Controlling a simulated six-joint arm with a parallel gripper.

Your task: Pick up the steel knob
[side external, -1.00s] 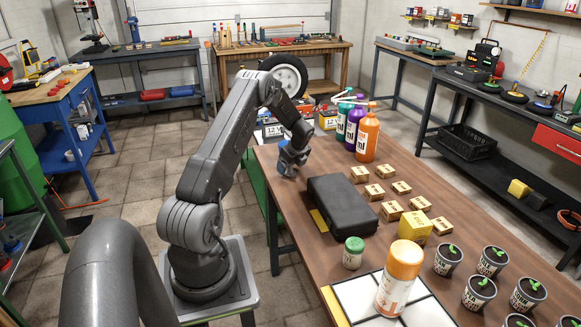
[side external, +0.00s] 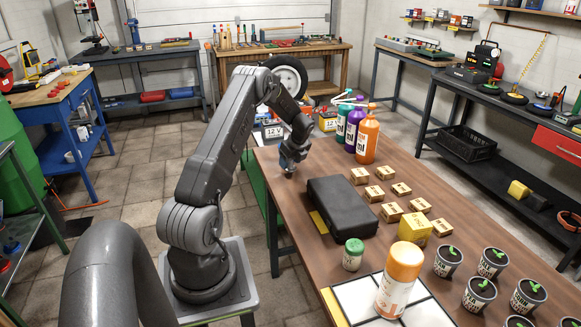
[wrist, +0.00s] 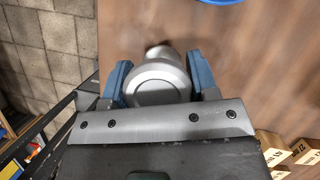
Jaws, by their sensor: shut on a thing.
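The steel knob (wrist: 158,84) is a round silvery piece with a flat circular top, seen in the wrist view between two blue fingers. My gripper (wrist: 160,80) is shut on it, one finger pressed to each side. In the side external view my gripper (side external: 287,165) is over the left part of the brown table, left of the purple and orange bottles. Only a small light bit of the knob shows below the fingers there. I cannot tell from this whether it touches the table.
A black case (side external: 342,205) lies in front of my gripper, with several small cardboard boxes (side external: 388,212) to its right. An orange bottle (side external: 367,139) and other bottles stand at the back right. The table's left edge is close to my gripper. Bare wood lies between it and the bottles.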

